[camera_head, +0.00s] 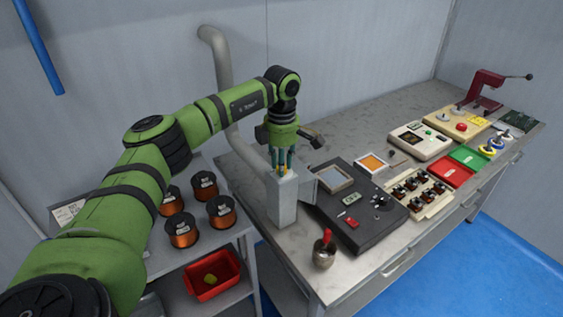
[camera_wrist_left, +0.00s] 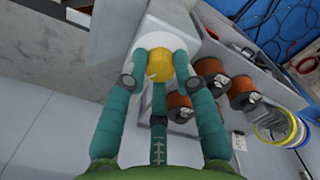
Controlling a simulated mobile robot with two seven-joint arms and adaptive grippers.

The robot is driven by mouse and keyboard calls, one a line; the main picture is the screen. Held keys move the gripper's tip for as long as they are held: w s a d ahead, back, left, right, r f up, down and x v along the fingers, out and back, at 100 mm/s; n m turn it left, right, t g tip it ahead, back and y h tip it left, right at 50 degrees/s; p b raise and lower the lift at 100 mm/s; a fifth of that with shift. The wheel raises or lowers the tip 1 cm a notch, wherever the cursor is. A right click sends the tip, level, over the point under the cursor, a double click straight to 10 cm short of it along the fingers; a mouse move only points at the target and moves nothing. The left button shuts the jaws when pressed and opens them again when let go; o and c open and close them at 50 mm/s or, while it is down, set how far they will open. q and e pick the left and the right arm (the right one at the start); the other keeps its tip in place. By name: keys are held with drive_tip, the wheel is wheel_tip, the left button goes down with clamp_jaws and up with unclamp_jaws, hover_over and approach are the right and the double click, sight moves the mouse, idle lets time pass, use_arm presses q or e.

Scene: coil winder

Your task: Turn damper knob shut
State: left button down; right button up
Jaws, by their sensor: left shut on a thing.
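The yellow damper knob (camera_wrist_left: 159,66) sits on a white round plate on a pale grey housing in the left wrist view. In the head view only a little yellow shows at the fingertips, above the grey upright housing (camera_head: 283,202). My left gripper (camera_head: 282,165) points down at the top of this housing. In the left wrist view its teal fingers (camera_wrist_left: 158,75) close around the knob, one on each side and one below it, and it is shut on the knob. The fingers hide part of the knob's rim. My right gripper is not in view.
A grey duct pipe (camera_head: 222,70) runs down the wall to the housing. Copper wire spools (camera_head: 182,231) and a red bin (camera_head: 210,275) stand at left. The rear bench (camera_head: 345,130) is clear.

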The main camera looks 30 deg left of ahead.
use_arm(q)
drive_tip(key=n, duration=0.3)
drive_tip(key=shift+n, duration=0.3)
drive_tip(key=n, duration=0.4)
drive_tip(key=shift+n+p, duration=0.3)
drive_tip(key=shift+p, duration=0.05)
drive_tip(key=n, duration=0.4)
drive_tip(key=shift+n+p, duration=0.4)
drive_tip(key=shift+n, duration=1.6)
drive_tip(key=c, duration=1)
unclamp_jaws()
